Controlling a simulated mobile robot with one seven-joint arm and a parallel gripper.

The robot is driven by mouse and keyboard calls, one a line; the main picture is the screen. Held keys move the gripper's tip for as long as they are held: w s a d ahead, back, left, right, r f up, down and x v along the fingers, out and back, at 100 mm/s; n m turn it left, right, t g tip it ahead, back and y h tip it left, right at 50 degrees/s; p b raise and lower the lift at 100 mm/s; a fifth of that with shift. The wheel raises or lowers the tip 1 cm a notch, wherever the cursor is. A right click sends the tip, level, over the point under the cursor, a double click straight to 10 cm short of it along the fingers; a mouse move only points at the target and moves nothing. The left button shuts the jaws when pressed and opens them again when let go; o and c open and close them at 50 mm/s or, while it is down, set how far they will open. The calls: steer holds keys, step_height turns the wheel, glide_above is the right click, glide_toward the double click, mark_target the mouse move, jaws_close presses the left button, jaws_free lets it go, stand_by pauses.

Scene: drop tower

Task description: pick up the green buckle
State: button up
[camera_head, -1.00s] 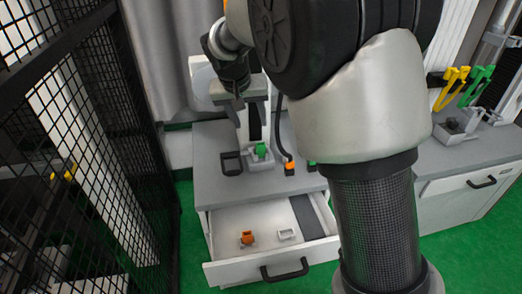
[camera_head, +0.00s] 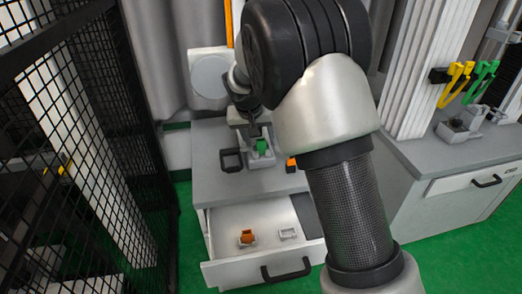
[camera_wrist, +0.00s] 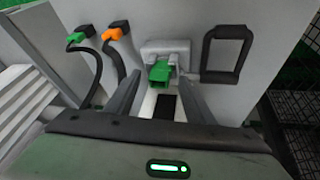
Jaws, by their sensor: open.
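The green buckle (camera_head: 261,145) sits in a small light-grey holder (camera_head: 262,160) on the grey cabinet top. In the wrist view the green buckle (camera_wrist: 160,72) shows near the top centre, in front of the grey holder (camera_wrist: 165,47). My gripper (camera_wrist: 159,82) is open, with one finger on each side of the buckle in the picture and a gap on both sides. I cannot tell whether the fingertips are level with it. In the head view my gripper is partly hidden behind my arm, close above and behind the buckle.
A black frame (camera_wrist: 227,53) stands right of the buckle in the wrist view. A black mesh fence (camera_head: 75,150) stands left.

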steer(key=c, duration=1.2)
steer(key=shift+o, duration=0.2)
steer(key=shift+r, duration=0.1)
